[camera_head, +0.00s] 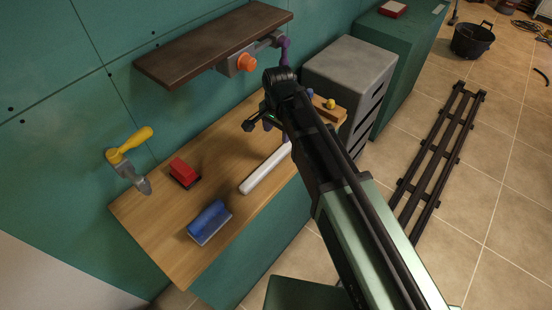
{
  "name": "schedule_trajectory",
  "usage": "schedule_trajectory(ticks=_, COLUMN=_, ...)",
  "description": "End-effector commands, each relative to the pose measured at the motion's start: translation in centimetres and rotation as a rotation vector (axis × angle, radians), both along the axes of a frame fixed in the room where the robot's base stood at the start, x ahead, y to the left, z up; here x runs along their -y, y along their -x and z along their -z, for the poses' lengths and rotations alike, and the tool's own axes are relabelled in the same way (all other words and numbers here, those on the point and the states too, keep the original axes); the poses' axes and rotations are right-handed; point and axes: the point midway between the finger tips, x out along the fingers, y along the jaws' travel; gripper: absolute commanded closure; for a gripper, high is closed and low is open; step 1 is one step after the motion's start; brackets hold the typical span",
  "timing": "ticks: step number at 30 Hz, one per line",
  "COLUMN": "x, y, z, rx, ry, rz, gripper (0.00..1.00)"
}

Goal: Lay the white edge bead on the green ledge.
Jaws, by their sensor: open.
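The white edge bead (265,169) is a long pale strip lying on the wooden bench top (155,222). Its far right end is partly hidden by my arm. My gripper (258,126) is open, with nothing seen between its fingers. It shows over the back part of the bench, beyond the bead's far end and apart from it. No green surface is clearly the ledge. A green cabinet (398,38) stands at the back right, and the wall and bench front are also green.
A brown shelf (210,42) juts out above. A grey drawer unit (350,68) stands right of the bench. A dark rack (440,160) lies on the tiles.

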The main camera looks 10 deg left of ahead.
Motion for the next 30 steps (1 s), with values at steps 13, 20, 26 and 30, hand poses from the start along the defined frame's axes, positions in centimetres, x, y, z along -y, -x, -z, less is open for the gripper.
schedule_trajectory(ticks=13, x=0.1, y=0.0, z=6.1, rx=0.000, ry=0.000, rz=0.001, gripper=0.38)
schedule_trajectory(ticks=20, x=0.1, y=0.1, z=7.5, rx=0.000, ry=0.000, rz=0.000, gripper=0.38)
schedule_trajectory(ticks=26, x=0.1, y=0.3, z=11.2, rx=0.000, ry=0.000, rz=0.000, gripper=0.38)
schedule_trajectory(ticks=30, x=0.1, y=0.3, z=10.9, rx=0.000, ry=0.000, rz=0.000, gripper=0.38)
